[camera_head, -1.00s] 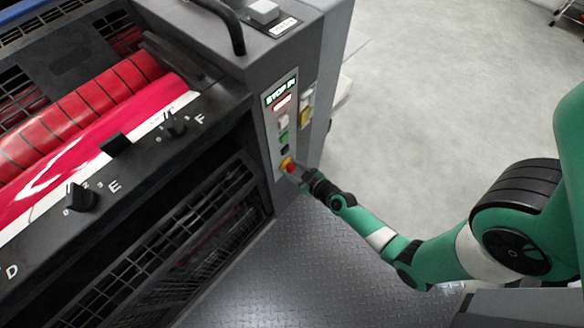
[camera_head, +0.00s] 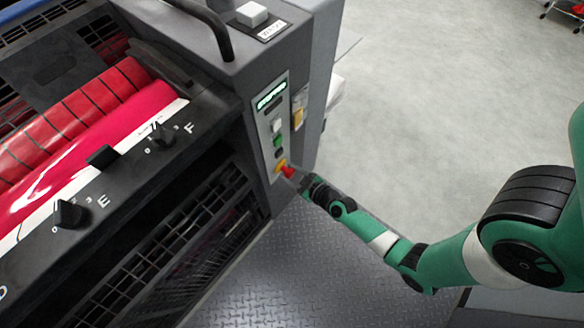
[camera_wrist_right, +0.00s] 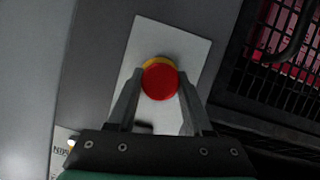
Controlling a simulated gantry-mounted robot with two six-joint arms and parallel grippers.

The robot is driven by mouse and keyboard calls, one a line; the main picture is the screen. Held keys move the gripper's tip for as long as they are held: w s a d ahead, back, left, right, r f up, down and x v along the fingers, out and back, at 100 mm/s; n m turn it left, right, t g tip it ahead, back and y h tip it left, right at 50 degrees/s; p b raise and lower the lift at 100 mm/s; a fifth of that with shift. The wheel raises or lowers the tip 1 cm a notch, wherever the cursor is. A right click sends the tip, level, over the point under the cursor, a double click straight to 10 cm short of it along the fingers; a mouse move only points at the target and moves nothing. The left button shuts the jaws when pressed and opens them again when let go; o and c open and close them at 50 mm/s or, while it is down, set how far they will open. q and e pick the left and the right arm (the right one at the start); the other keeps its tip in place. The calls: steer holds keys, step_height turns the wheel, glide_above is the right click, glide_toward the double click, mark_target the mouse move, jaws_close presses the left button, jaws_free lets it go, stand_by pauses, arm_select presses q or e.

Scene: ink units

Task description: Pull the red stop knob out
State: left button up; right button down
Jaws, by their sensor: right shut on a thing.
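The red stop knob (camera_head: 288,172) stands at the bottom of a light control plate on the machine's end face. A yellow collar (camera_head: 280,165) sits behind it, and the red head shows apart from the collar. My right gripper (camera_head: 297,179) is at the knob, coming from the lower right. In the right wrist view the red knob (camera_wrist_right: 160,82) lies between the two fingers of my right gripper (camera_wrist_right: 160,92), which is shut on it. Part of the yellow collar shows above the red head. My left gripper is not in view.
Above the knob on the control plate (camera_head: 268,118) are a lit green display (camera_head: 270,96), a white button and a green button (camera_head: 278,141). The display text is too blurred to read. Red rollers (camera_head: 75,115) lie at left. Open floor (camera_head: 430,90) is at right.

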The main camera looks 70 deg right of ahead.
steer(key=c, duration=0.6)
jaws_free()
steer(key=shift+c, duration=0.2)
steer(key=o, duration=0.3)
steer(key=shift+s, duration=0.3)
steer(key=shift+o, duration=0.2)
steer(key=shift+w, duration=0.15)
steer(key=b+v, duration=0.1)
steer(key=v, duration=1)
steer(key=shift+s, duration=0.25)
steer(key=shift+a+r, duration=0.1)
